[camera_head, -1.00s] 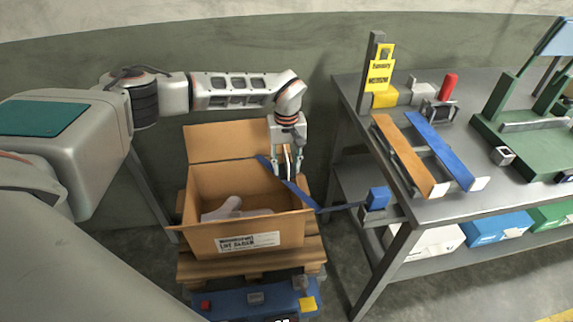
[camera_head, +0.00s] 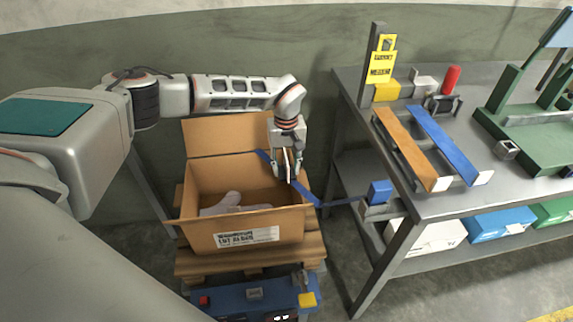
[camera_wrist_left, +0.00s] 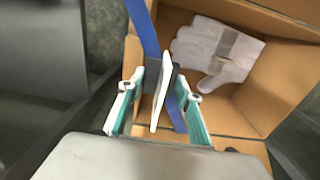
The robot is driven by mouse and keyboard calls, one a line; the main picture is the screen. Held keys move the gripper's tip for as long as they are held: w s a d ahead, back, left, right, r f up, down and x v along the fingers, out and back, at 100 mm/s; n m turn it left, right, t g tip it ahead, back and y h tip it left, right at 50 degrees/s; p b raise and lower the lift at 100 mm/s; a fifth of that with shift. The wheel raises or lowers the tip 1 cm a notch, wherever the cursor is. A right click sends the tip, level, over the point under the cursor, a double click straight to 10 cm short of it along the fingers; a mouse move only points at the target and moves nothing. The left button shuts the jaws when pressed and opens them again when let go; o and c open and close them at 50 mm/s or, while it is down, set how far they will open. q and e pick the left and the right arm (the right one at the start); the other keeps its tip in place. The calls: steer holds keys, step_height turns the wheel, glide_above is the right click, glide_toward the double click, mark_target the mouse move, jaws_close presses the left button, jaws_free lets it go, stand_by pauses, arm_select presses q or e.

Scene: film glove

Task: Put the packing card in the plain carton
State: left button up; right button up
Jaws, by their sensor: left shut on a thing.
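The cardboard carton (camera_head: 270,222) stands open, flaps out, with a printed white label on its front. A pale glove (camera_head: 228,202) lies inside; the wrist view shows it as a pale grey glove (camera_wrist_left: 215,50) with a grey band. My left gripper (camera_head: 287,175) is over the carton's right side, pointing down. It is shut on a thin white card (camera_wrist_left: 161,98), seen nearly edge-on, beside a dark block. A blue strap (camera_wrist_left: 143,28) runs past the fingers and across the carton's right edge. My right gripper is out of view.
The carton rests on a wooden pallet (camera_head: 200,265). A blue control box (camera_head: 235,297) is in front. At right stands a grey workbench (camera_head: 450,205) with orange and blue rails, a yellow tag and a green fixture. The strap reaches a blue block (camera_head: 380,192) beside the bench.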

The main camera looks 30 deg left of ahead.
arm_select(q)
steer(key=shift+f, duration=0.4)
steer(key=shift+f+b, duration=0.3)
steer(key=shift+f, duration=0.15)
steer(key=o, duration=1)
steer(key=shift+o, duration=0.2)
steer(key=shift+r, duration=0.15)
step_height(320, 180, up, 12)
steer(key=shift+f, duration=0.1)
